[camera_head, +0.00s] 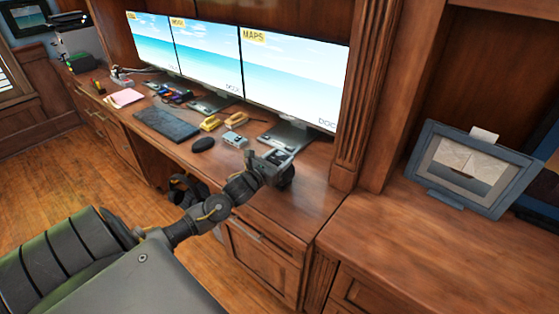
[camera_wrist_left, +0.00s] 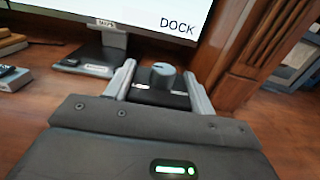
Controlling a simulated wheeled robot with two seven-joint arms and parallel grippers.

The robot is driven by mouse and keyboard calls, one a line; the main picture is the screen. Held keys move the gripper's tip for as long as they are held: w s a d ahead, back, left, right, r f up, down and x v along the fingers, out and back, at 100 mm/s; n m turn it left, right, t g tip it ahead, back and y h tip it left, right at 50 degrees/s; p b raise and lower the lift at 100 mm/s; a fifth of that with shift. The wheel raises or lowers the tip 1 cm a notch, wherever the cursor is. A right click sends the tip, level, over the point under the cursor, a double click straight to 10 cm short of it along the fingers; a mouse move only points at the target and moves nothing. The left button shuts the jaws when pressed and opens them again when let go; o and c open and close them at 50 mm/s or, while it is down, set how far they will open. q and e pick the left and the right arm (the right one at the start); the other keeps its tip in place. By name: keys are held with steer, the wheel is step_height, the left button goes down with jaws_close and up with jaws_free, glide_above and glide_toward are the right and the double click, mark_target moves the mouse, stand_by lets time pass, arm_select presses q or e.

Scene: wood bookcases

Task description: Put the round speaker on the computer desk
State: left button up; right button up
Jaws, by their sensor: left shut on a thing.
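My left gripper (camera_head: 268,165) is over the front right part of the computer desk (camera_head: 305,200), near the foot of the right monitor. It is shut on a small dark round thing, which looks like the round speaker (camera_head: 286,177). In the left wrist view the speaker (camera_wrist_left: 160,76) shows between the two fingers, dark with a blue-grey top. Its lower part is hidden, so I cannot tell whether it touches the desk top. My right gripper is not in view.
Three monitors (camera_head: 290,75) stand along the back of the desk. A wood pillar (camera_head: 362,95) and a framed picture (camera_head: 470,168) are to the right. Bare desk top lies right of the gripper.

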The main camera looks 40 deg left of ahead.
arm_select(q)
steer(key=shift+f, duration=0.1)
steer(key=o, duration=1.2)
steer(key=shift+c, duration=0.2)
steer(key=o, duration=0.3)
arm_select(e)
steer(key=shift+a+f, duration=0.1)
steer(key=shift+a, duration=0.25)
arm_select(q)
steer(key=shift+o, duration=0.2)
steer(key=shift+s, duration=0.2)
steer(key=s+b, duration=0.1)
steer(key=s, duration=1)
steer(key=shift+s, duration=0.35)
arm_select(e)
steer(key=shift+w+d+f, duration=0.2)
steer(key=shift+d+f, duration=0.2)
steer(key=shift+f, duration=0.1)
